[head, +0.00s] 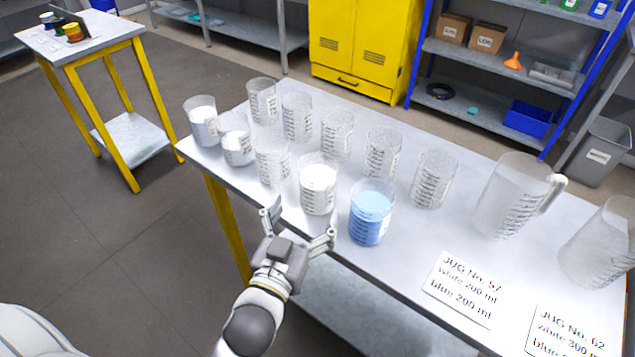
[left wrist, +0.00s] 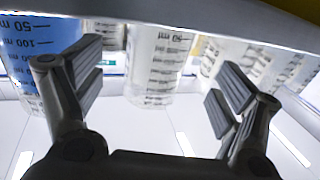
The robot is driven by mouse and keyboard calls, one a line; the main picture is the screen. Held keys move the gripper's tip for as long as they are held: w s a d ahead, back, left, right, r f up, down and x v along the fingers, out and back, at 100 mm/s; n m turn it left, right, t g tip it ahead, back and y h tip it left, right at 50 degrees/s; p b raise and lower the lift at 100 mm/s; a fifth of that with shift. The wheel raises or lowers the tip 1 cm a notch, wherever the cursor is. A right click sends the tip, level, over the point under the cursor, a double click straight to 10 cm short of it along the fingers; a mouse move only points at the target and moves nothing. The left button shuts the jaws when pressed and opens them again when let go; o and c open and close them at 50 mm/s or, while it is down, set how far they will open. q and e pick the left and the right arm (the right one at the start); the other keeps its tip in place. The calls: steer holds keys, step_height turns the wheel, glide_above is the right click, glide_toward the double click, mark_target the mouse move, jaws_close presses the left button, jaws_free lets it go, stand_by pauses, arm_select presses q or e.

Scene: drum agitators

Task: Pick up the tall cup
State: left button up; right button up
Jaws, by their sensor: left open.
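Several clear graduated cups stand upright on the table (head: 400,235). The nearest to my left gripper (head: 300,224) is a cup with white contents (head: 318,190). A cup with blue contents (head: 370,218) stands to its right, and a clear cup (head: 272,165) is behind it to the left. Which one is meant by the tall cup is not clear. My left gripper is open and empty at the table's front edge, short of the white-filled cup. In the left wrist view, a graduated cup (left wrist: 155,65) shows beyond and between the fingers, apart from them. The blue cup (left wrist: 38,55) is at left there.
More cups stand behind and left, including two with white contents (head: 203,125) (head: 237,148). Two larger jugs (head: 510,200) (head: 600,245) stand at right. Two labelled cards (head: 462,288) (head: 575,330) lie in front of them. A yellow cabinet (head: 360,45) and shelves are behind.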

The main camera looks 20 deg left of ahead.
mark_target(323, 175)
arm_select(q)
steer(key=shift+w, duration=0.85)
steer(key=shift+w+d, duration=0.1)
steer(key=shift+w, duration=0.2)
steer(key=w, duration=0.1)
steer(key=w+p, duration=0.1)
steer(key=w, duration=0.1)
steer(key=w+p, duration=0.1)
steer(key=shift+w+d+r, duration=0.1)
steer(key=shift+w+r, duration=0.2)
steer(key=shift+w, duration=0.3)
arm_select(e)
steer(key=shift+s+d+r, duration=0.1)
steer(key=shift+s+r, duration=0.05)
steer(key=shift+r, duration=0.4)
steer(key=shift+s+d+r, duration=0.1)
steer(key=shift+r, duration=0.4)
arm_select(q)
steer(key=shift+s, duration=0.1)
steer(key=shift+c, duration=0.3)
steer(key=c, duration=1.2)
steer(key=shift+c, duration=0.6)
